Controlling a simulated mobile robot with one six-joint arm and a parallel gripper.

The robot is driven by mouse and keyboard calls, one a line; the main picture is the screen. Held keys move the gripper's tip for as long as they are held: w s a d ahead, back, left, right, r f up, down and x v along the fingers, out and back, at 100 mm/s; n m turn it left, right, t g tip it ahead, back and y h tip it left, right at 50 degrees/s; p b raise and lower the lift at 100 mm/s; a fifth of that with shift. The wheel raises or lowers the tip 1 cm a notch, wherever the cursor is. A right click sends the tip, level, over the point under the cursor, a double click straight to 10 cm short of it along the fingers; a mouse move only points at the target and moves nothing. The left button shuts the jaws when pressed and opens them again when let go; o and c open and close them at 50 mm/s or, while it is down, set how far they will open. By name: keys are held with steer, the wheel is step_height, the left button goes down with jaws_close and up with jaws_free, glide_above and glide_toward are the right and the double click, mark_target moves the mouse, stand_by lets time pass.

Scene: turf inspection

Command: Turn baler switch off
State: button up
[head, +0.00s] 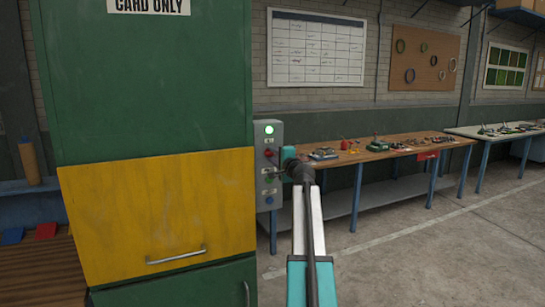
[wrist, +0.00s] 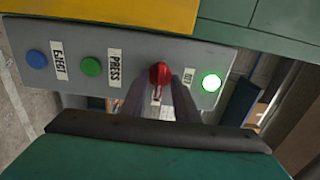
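The baler's grey control box (head: 262,215) is on the right side of the green and yellow baler (head: 150,110). In the wrist view the box face (wrist: 125,75) bears a red rotary switch (wrist: 160,72) with a pale mark on it. A lit white-green lamp (wrist: 211,83) glows beside the switch; it also shows in the head view (head: 269,130). My gripper (wrist: 161,85) is open, with one finger on each side of the red switch. A small gap seems to show on both sides. In the head view my gripper (head: 278,170) partly covers the box.
A green PRESS button (wrist: 91,67) and a blue EJECT button (wrist: 37,60) share the box face. A yellow door with a handle (head: 176,256) is left of the box. A workbench (head: 385,150) with small parts stands behind my arm. Open floor lies at right.

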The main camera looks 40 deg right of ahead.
steer(key=shift+c, duration=0.3)
jaws_close()
steer(key=shift+f, duration=0.1)
steer(key=shift+n+b, duration=0.7)
steer(key=shift+b, duration=0.85)
steer(key=n+b, duration=0.1)
steer(key=b, duration=0.1)
steer(key=shift+b, duration=0.4)
steer(key=n+b, duration=0.5)
steer(key=b, duration=0.2)
steer(key=n+b, duration=0.6)
steer(key=b, duration=0.3)
steer(key=n+b, duration=0.4)
steer(key=shift+r, duration=0.3)
steer(key=shift+n, duration=0.4)
